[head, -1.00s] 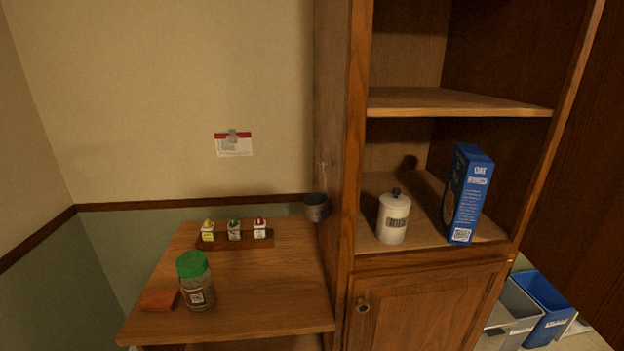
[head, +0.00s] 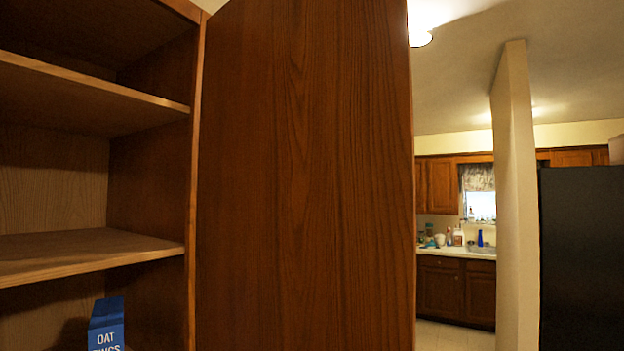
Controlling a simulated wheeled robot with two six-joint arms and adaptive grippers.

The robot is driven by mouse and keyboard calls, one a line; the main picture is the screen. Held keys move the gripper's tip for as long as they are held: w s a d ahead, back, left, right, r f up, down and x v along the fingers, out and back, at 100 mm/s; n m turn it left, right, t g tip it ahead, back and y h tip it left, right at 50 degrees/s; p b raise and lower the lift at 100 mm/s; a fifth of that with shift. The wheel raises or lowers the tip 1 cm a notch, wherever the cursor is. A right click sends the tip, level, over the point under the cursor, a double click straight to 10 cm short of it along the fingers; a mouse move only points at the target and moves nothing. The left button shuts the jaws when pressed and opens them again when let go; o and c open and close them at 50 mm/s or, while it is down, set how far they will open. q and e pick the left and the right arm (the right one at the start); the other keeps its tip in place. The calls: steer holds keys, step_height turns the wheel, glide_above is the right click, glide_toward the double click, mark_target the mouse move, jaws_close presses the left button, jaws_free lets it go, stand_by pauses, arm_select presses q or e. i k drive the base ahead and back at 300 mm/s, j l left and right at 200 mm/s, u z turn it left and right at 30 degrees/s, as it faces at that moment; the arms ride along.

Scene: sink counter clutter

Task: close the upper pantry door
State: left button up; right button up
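The upper pantry door (head: 305,180) stands wide open at the right side of the pantry. Its broad brown wood face fills the middle of the head view, and its free edge is on the right. The pantry's right frame post (head: 195,190) is beside the door's hinge edge. The open pantry shows bare wooden shelves (head: 85,252) at the left. The door's lower edge is out of view, and no handle shows on the visible face. Neither of my grippers is in view.
A blue oat box (head: 106,326) stands low inside the pantry, partly cut off. Right of the door are a pale wall post (head: 515,200), a dark fridge-like block (head: 582,258) and a far kitchen counter (head: 455,254). Some floor shows between the door and the post.

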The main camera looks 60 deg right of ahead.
mark_target(306, 231)
steer(key=l, duration=1.05)
steer(key=l+u, duration=0.1)
steer(key=l, duration=0.95)
steer(key=k, duration=0.05)
